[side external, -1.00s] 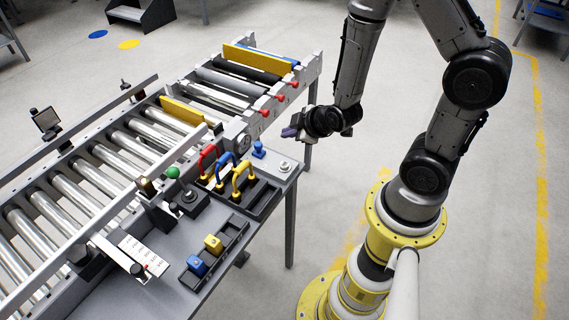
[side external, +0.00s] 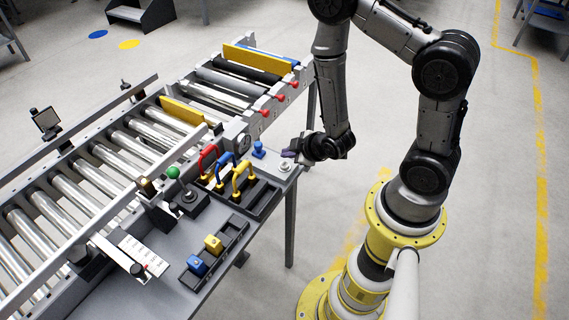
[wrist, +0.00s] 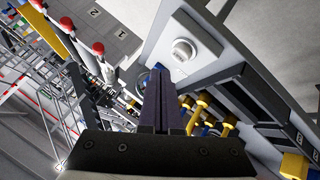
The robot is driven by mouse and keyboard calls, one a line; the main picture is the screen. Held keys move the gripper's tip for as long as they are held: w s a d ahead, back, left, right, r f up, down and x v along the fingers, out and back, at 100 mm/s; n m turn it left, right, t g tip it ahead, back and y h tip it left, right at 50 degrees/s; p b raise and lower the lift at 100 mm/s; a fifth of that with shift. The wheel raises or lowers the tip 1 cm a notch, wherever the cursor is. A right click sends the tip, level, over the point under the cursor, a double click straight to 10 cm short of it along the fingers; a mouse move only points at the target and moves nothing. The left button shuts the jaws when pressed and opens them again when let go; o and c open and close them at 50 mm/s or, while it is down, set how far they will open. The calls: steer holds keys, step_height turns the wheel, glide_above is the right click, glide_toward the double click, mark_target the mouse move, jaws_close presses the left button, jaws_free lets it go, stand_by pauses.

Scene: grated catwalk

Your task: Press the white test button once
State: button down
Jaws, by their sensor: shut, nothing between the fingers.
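The white test button (side external: 285,166) is a small round knob on a pale base at the far right corner of the grey side table (side external: 266,259). In the wrist view the white button (wrist: 182,50) shows just beyond my fingertips, uncovered. My gripper (side external: 288,153) is shut and empty, just above and behind the button in the side view. In the wrist view its dark fingers (wrist: 163,75) lie together and point up the picture toward the button. They look apart from it, though the exact gap is hard to tell.
A blue knob (side external: 259,150) stands left of the button. Red, blue and yellow handles (side external: 240,178) rise from a black rack nearby. A green-topped lever (side external: 173,173) is further left. Red-tipped stops (side external: 280,97) line the roller conveyor's end.

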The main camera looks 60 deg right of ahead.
mark_target(284, 163)
steer(key=shift+f, duration=0.6)
steer(key=shift+f, duration=0.15)
stand_by(1.6)
steer(key=shift+f, duration=0.25)
steer(key=shift+f, duration=0.85)
stand_by(1.0)
steer(key=shift+r, duration=3.8)
